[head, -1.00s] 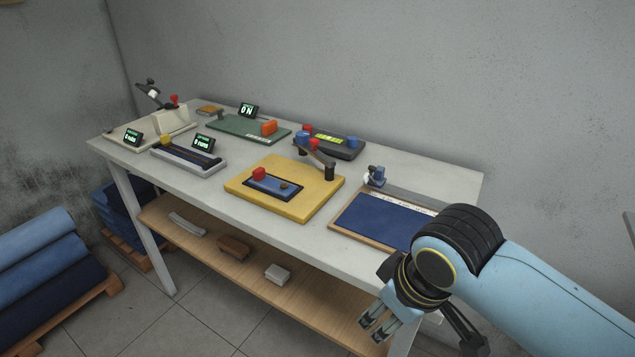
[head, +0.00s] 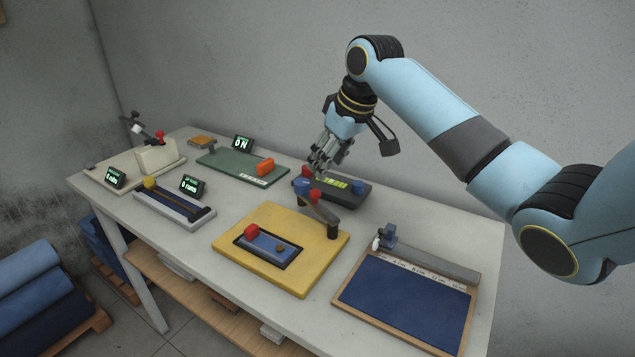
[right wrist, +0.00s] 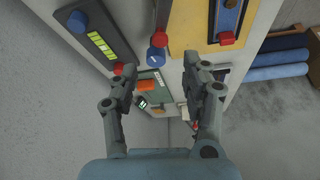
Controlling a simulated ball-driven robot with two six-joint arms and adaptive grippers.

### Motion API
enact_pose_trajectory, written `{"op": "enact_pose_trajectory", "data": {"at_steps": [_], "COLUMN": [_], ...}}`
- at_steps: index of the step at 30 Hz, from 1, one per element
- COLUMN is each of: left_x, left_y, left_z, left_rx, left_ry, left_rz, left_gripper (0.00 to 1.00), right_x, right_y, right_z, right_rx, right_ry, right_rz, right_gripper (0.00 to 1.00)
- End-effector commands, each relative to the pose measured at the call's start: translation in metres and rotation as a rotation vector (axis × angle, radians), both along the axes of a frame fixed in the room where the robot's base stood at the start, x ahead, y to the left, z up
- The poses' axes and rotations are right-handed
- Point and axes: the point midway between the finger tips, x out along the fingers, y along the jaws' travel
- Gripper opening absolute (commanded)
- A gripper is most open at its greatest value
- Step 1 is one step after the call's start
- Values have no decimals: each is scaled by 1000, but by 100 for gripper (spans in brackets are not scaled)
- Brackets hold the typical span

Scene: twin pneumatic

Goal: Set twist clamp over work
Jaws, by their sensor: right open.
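The twist clamp is an arm with a red knob (head: 314,196) and a blue end (head: 301,184), on a dark post (head: 333,230) at the back right of the yellow board (head: 225,245). The arm points back and left, away from the blue inset with a red block (head: 251,230) and a brown disc (head: 281,247). My right gripper (head: 318,168) is open and empty, above and behind the clamp. In the right wrist view the clamp's red knob (right wrist: 160,40) and blue end (right wrist: 156,55) show between and beyond my open fingers (right wrist: 160,67). My left gripper is out of view.
A dark box with a lit yellow-green strip (head: 335,184) and red and blue knobs stands close behind the clamp. A green board (head: 235,168) lies to the left, a framed blue mat (head: 400,305) to the right. The wall is behind.

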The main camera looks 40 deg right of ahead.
Motion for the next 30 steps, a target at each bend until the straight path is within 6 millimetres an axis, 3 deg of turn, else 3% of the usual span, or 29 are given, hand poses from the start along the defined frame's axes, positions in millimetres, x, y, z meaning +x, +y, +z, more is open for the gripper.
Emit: {"op": "enact_pose_trajectory", "data": {"at_steps": [6,12,18,25,30], "left_x": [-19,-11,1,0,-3], "left_y": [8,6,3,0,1], "left_z": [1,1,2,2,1], "left_rx": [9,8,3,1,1], "left_ry": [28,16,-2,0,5], "left_rz": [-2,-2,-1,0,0], "left_gripper": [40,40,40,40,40], "right_x": [17,28,33,33,32], "right_y": [4,6,7,7,7], "right_z": [-42,-71,-82,-82,-82], "right_rx": [3,1,-1,-1,-1], "right_ry": [3,1,0,0,0], "right_rz": [-1,-1,1,1,1], "right_gripper": [47,47,47,47,25]}}
